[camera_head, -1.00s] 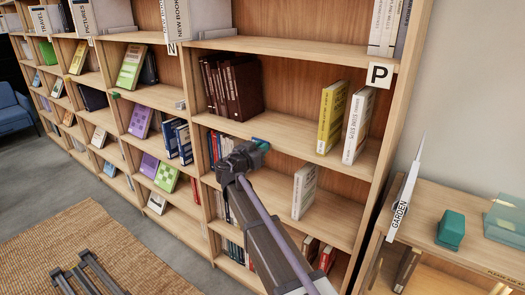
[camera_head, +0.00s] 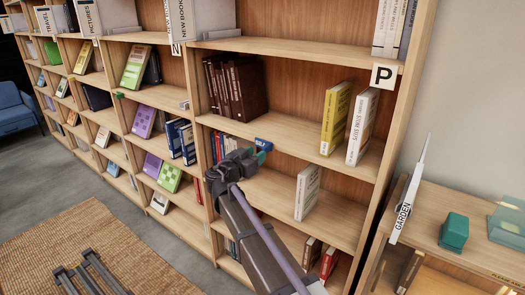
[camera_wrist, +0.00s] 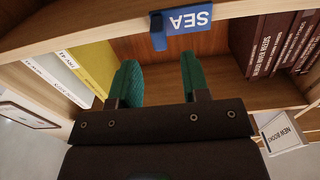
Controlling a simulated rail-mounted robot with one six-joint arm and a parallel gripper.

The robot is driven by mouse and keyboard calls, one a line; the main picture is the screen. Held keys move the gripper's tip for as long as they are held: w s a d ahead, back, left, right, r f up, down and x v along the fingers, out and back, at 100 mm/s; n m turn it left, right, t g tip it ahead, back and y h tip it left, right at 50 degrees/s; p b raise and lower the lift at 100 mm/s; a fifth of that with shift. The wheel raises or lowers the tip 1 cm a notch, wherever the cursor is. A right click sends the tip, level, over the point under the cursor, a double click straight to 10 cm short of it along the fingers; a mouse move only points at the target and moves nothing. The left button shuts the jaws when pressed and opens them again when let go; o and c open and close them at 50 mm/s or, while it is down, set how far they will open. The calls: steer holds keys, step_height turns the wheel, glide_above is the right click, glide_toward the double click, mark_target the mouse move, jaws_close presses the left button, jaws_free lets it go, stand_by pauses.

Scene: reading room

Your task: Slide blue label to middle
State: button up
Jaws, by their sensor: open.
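The blue label (camera_head: 263,144), reading "SEA", sits on the front edge of the shelf that holds the brown books, left of that shelf's middle. In the wrist view, which is upside down, the label (camera_wrist: 188,22) hangs on the shelf edge near the top. My gripper (camera_head: 262,156) is just in front of and below the label in the head view. Its two green fingers (camera_wrist: 158,68) are apart with nothing between them. The label lies beyond the fingertips, somewhat right of their midpoint in the wrist view, and appears clear of them.
Brown books (camera_head: 235,88) stand at the left of this shelf. A yellow book (camera_head: 335,117) and a white book (camera_head: 362,126) stand at its right. A white book (camera_head: 307,191) stands on the shelf below.

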steer(key=v, duration=0.5)
steer(key=shift+s+a, duration=0.2)
steer(key=shift+s, duration=0.1)
steer(key=s+d+f+n+g+y+p, duration=0.1)
steer(key=s+d+f+n+g+y, duration=0.1)
steer(key=s+d+f+n+g, duration=0.35)
steer(key=s+d+f+n+g+y, duration=0.2)
steer(key=s+d+f+g, duration=0.15)
steer(key=s+f, duration=0.35)
steer(key=s+d+g+y+p, duration=0.3)
steer(key=s+d+y, duration=0.4)
steer(key=s, duration=0.8)
steer(key=shift+d+f+g+y, duration=0.3)
steer(key=shift+d+f+g, duration=0.1)
steer(key=shift+d+g, duration=0.6)
